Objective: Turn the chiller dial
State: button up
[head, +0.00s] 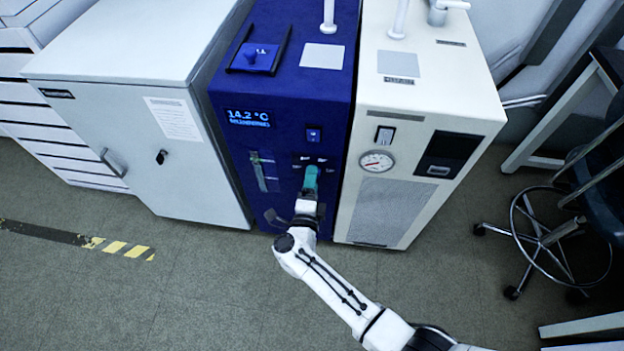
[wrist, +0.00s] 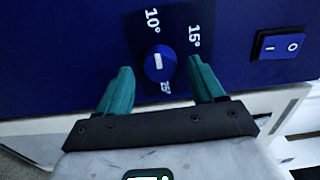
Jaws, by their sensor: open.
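The chiller is the blue cabinet (head: 283,95) in the middle of the head view, with a lit display (head: 248,117) reading 14.2 °C. In the wrist view its dial (wrist: 160,63) is a round blue knob with a short white mark, on a dark panel printed 10° and 15°, with another label partly hidden below the knob. My gripper (wrist: 160,66) is open, its teal fingertips on the left and right of the dial with gaps showing. I cannot tell how far they are from the panel. In the head view my gripper (head: 311,176) hides the dial.
A blue rocker switch (wrist: 279,44) sits right of the dial. A white cabinet with a gauge (head: 376,162) stands right of the chiller, and a grey cabinet (head: 195,160) stands left. A stool (head: 545,240) is at the far right. Floor in front is clear.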

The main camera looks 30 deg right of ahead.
jog(key=v, duration=1)
jog(key=shift+p, duration=0.45)
jog(key=w+a+r+n+t+y+p, duration=0.35)
jog(key=a+r+n+y, duration=0.35)
jog(key=r+n+y, duration=0.6)
jog(key=s+d+n+g+h+p, duration=0.1)
jog(key=s+d+n+g, duration=0.3)
jog(key=s, duration=0.5)
jog(key=s+d+r+n+g+p, duration=0.1)
jog(key=s+d+n+g+p, duration=0.2)
jog(key=s+d+g, duration=0.4)
jog(key=s+d+r+n+g+h+p, duration=0.1)
jog(key=s+d+n+g, duration=0.3)
jog(key=s, duration=0.8)
jog(key=d+g+p, duration=0.1)
jog(key=d+g, duration=0.1)
jog(key=d, duration=0.1)
jog(key=shift+s+n+h, duration=0.2)
jog(key=shift+n+h, duration=0.1)
jog(key=shift+r, duration=0.1)
